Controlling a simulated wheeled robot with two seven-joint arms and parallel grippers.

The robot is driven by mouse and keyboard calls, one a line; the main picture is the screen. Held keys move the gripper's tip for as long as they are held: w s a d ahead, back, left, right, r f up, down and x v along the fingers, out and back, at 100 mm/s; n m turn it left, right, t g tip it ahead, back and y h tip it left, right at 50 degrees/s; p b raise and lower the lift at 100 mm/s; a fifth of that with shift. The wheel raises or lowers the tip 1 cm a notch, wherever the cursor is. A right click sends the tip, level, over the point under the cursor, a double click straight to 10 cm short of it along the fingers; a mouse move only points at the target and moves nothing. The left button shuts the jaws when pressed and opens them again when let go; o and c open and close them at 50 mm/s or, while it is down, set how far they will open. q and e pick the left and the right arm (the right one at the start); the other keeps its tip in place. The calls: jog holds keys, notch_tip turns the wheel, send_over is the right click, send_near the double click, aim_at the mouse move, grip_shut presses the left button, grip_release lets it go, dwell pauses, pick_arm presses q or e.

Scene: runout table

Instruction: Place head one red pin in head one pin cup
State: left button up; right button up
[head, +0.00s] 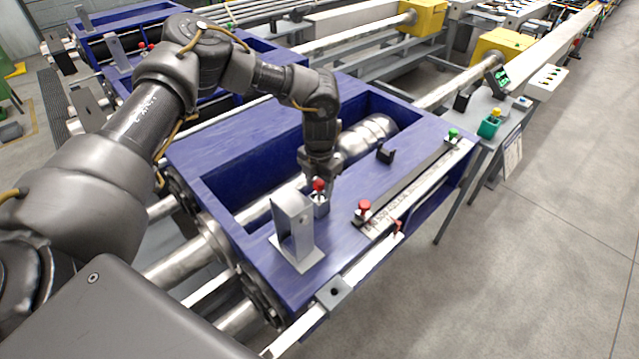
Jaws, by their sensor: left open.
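My left gripper (320,172) is open and points down over the blue machine head. Directly below its fingertips, a red-topped pin (318,185) stands upright in a small grey cup (321,205). I cannot tell whether the fingers touch the pin. A second red pin (364,207) stands on the near end of the pale scale bar at the right, and a smaller red piece (397,227) is on the head's front edge. I cannot tell from the picture which is named head one red pin. My right gripper is not in view.
A grey upright bracket (293,228) stands just left of the cup. A green pin (453,133) is at the bar's far end, and a black block (385,153) sits behind the bar. A teal cup (489,127) with a yellow-topped pin stands at the right. Floor is clear at right.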

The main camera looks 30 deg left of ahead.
pick_arm(q)
jog(key=shift+r, duration=0.25)
notch_tip(320, 180, up, 12)
jog(key=b, duration=0.3)
jog(key=shift+d+f, duration=0.1)
dwell(0.3)
